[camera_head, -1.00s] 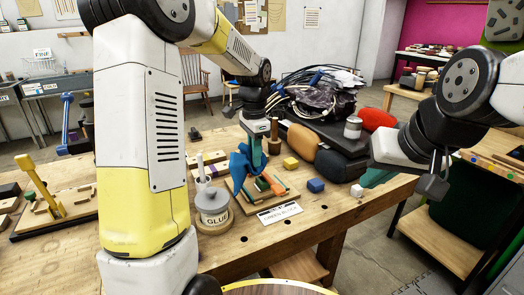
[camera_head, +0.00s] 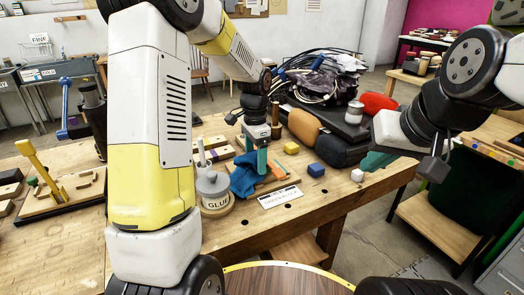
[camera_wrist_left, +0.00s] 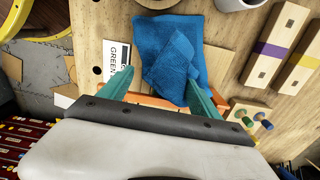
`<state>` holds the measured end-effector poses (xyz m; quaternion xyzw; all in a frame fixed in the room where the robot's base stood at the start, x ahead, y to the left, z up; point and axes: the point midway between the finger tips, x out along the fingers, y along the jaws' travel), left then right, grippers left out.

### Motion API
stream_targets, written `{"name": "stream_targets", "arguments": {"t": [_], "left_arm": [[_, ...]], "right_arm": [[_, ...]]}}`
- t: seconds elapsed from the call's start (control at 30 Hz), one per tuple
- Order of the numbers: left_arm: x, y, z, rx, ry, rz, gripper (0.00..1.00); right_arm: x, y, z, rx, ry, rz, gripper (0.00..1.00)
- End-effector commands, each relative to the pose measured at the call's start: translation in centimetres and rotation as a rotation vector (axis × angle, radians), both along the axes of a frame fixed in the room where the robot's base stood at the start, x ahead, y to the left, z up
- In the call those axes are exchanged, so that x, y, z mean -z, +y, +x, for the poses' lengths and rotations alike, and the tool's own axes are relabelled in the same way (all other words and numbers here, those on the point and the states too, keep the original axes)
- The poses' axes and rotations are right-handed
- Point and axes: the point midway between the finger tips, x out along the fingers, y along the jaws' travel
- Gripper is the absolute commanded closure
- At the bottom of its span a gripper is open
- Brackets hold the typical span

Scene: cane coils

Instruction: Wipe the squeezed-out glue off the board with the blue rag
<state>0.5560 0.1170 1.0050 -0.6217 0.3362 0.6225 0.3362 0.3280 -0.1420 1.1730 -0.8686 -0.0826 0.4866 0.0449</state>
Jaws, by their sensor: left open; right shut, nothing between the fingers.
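The blue rag (camera_head: 243,178) lies crumpled on a small wooden board (camera_head: 284,184) beside the glue pot. In the left wrist view the rag (camera_wrist_left: 165,35) lies spread with a fold on top, its near end between my fingers. My left gripper (camera_head: 262,160) is open above the board at the rag's right side; its teal fingers (camera_wrist_left: 156,92) stand apart. An orange piece (camera_wrist_left: 150,101) lies across the board and partly under the rag. I cannot make out any glue; the rag and fingers hide part of the board.
The glue pot (camera_head: 213,188) stands left of the rag. A label card (camera_head: 280,197) lies in front of the board. Dark cases with cables (camera_head: 330,140) fill the back.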

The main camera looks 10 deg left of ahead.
Motion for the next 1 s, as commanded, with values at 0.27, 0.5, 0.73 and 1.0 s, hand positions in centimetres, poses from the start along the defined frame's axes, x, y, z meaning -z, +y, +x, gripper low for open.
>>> {"name": "stream_targets", "arguments": {"t": [0.27, 0.5, 0.73, 1.0], "left_arm": [[0.3, 0.0, 0.0, 0.001, 0.000, 0.000, 0.27], [1.4, 0.0, 0.0, 0.001, 0.001, 0.001, 0.27], [2.6, -0.1, 0.0, 0.002, 0.002, -0.001, 0.27], [2.7, -0.2, -0.1, 0.002, 0.002, -0.001, 0.48]], "right_arm": [[0.0, 0.0, 0.0, 0.000, 0.000, 0.000, 1.00], [0.0, 0.0, 0.0, 0.000, 0.000, 0.000, 1.00], [0.0, 0.0, 0.0, 0.000, 0.000, 0.000, 1.00], [0.0, 0.0, 0.0, 0.000, 0.000, 0.000, 1.00]]}}
